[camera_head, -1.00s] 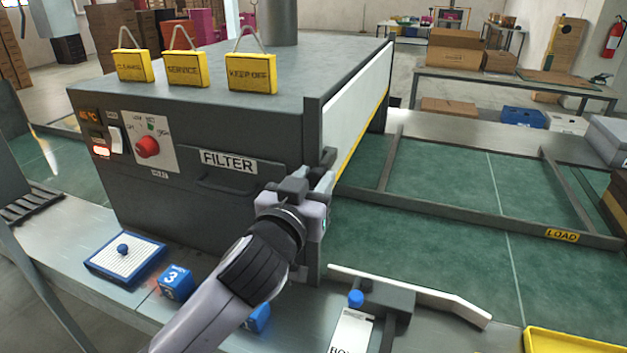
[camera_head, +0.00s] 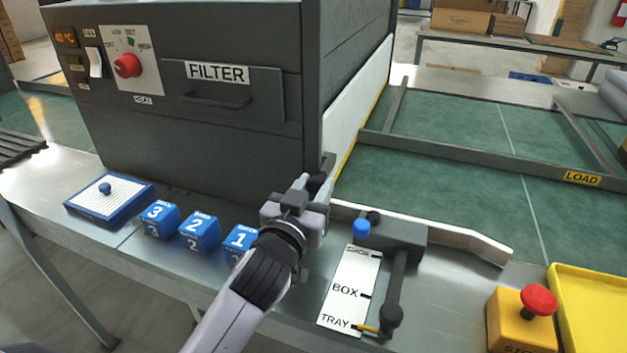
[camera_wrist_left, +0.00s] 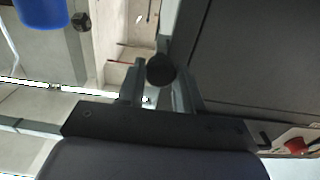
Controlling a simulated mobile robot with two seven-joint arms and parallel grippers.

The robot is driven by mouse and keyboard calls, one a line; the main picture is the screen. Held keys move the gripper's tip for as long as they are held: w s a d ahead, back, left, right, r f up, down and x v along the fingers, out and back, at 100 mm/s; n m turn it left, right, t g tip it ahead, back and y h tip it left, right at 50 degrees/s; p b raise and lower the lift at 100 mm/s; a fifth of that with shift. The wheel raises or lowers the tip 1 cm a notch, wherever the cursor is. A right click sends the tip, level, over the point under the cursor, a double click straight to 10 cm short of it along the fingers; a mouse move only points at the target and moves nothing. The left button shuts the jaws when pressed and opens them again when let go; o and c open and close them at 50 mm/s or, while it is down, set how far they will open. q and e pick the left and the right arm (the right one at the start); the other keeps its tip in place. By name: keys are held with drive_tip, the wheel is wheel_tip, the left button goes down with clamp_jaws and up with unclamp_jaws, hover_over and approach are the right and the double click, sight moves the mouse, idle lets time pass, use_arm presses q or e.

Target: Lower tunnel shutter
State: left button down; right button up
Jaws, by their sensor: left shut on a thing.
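The tunnel shutter (camera_head: 357,103) is a white panel with a yellow lower edge, at the right-hand mouth of the dark grey tunnel (camera_head: 200,133). Its lower edge is close to the green belt; I cannot tell whether it touches. My left gripper (camera_head: 318,182) is at the near lower corner of the tunnel mouth, shut on the dark shutter handle (camera_head: 326,168). In the left wrist view the handle's round dark end (camera_wrist_left: 160,70) sits between the two fingers (camera_wrist_left: 158,88). My right gripper is not in view.
Blue numbered blocks (camera_head: 198,231) and a blue-rimmed pad (camera_head: 108,198) stand on the metal ledge left of my arm. Right of it are a lever gauge with a BOX/TRAY plate (camera_head: 349,291), a red stop button (camera_head: 538,300) and a yellow tray (camera_head: 570,272). A LOAD frame (camera_head: 480,156) lies over the belt.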

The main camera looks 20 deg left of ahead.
use_arm(q)
drive_tip(key=shift+f, duration=0.65)
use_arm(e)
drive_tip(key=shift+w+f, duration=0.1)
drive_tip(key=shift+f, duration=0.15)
use_arm(q)
drive_tip(key=shift+f, duration=0.1)
drive_tip(key=c, duration=0.8)
unclamp_jaws()
drive_tip(key=shift+s+r, duration=0.1)
drive_tip(key=shift+r, duration=0.1)
drive_tip(key=shift+s+a, duration=0.15)
drive_tip(key=shift+s, duration=3.4)
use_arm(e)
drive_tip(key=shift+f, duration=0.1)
